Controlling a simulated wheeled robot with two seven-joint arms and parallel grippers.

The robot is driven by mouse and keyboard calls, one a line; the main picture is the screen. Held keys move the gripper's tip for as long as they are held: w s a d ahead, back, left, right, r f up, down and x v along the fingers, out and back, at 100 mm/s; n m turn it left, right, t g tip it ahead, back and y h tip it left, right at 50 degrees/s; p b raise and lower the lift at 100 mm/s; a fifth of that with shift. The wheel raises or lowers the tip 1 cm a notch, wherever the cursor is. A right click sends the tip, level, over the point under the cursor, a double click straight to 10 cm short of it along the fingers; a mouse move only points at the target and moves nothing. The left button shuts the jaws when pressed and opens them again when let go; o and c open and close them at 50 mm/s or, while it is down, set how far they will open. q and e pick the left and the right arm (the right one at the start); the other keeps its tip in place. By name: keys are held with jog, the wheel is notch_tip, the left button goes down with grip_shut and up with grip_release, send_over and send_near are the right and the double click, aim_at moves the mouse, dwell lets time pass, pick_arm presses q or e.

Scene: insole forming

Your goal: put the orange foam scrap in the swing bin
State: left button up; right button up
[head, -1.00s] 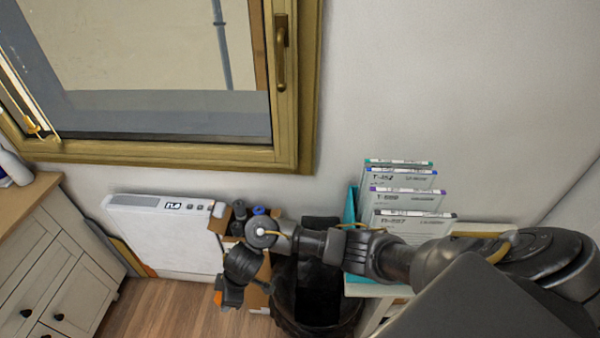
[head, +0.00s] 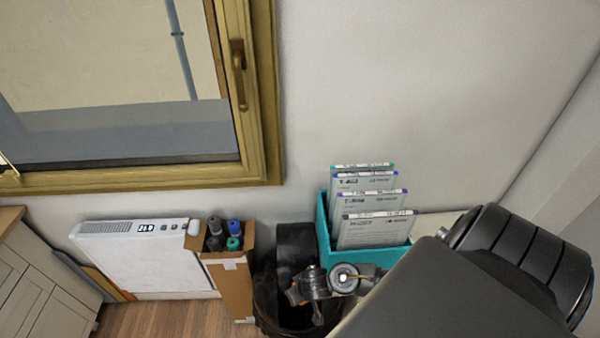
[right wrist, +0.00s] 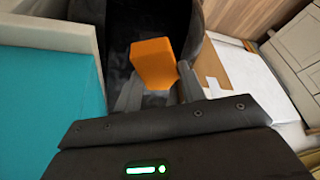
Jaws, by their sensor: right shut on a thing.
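The orange foam scrap (right wrist: 153,62) is a small block between the fingers of my right gripper (right wrist: 160,85) in the right wrist view. The gripper is shut on it. My right gripper overlaps the bin's opening in the head view, and the dark bin interior (right wrist: 115,52) lies behind the scrap in the wrist view. My left gripper is out of view.
A teal file box (head: 345,258) with several folders stands right of the bin, close to my right arm. A cardboard box (head: 233,285) with rolls stands left of it. A white heater (head: 140,262) is against the wall, with wooden floor (head: 150,320) in front.

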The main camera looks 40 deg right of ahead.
jog(key=shift+f, duration=0.45)
notch_tip(320, 180, down, 24)
jog(key=b, duration=1.7)
jog(key=shift+r, duration=0.2)
jog(key=o, duration=0.9)
jog(key=shift+o, duration=0.7)
jog(key=shift+a, duration=0.1)
